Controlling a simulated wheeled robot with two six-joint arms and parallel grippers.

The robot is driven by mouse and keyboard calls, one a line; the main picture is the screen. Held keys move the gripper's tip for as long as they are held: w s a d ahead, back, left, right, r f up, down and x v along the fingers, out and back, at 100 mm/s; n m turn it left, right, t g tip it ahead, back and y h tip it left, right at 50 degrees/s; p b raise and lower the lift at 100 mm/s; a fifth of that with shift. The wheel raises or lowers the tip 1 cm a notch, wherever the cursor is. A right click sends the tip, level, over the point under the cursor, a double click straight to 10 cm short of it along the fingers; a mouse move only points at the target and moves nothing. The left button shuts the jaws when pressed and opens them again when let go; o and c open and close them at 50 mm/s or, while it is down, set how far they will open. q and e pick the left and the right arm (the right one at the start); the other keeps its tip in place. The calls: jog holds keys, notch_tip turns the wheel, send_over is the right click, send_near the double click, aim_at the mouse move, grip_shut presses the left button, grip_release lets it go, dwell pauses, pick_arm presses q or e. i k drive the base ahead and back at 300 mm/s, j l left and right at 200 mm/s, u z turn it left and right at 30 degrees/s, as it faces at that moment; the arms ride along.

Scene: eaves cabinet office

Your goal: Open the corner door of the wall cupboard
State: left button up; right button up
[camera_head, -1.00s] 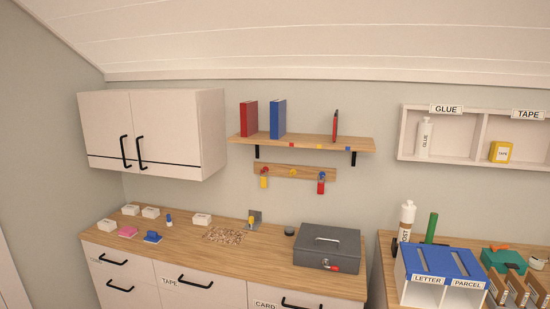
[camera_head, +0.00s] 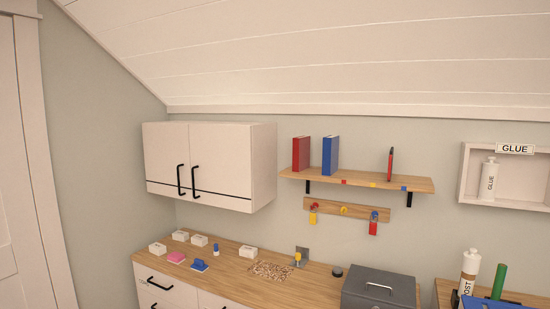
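The white wall cupboard (camera_head: 262,165) hangs on the back wall, close to the left corner of the room. Its corner door (camera_head: 166,160), the left one, is closed and has a black vertical handle (camera_head: 180,180) near its right edge. The right door (camera_head: 217,160) is also closed, with its own black handle (camera_head: 195,182) beside the first. A dark line runs along the lower part of both doors. Neither of my grippers shows in the head view.
Below the cupboard is a wooden counter (camera_head: 225,277) with small white boxes, pink and blue items, a heap of small brown pieces and a grey cash box (camera_head: 380,291). Right of the cupboard, a wooden shelf (camera_head: 360,180) holds binders. A sloped ceiling (camera_head: 330,60) hangs above.

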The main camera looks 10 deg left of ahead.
aim_at(166, 147)
jog(key=i+j, duration=0.55)
jog(key=j, duration=0.25)
jog(key=i+j+u, duration=0.15)
jog(key=i+j, duration=0.4)
jog(key=j, duration=0.25)
jog(key=i+j, duration=0.6)
jog(key=j+u, duration=0.05)
jog(key=j, duration=0.1)
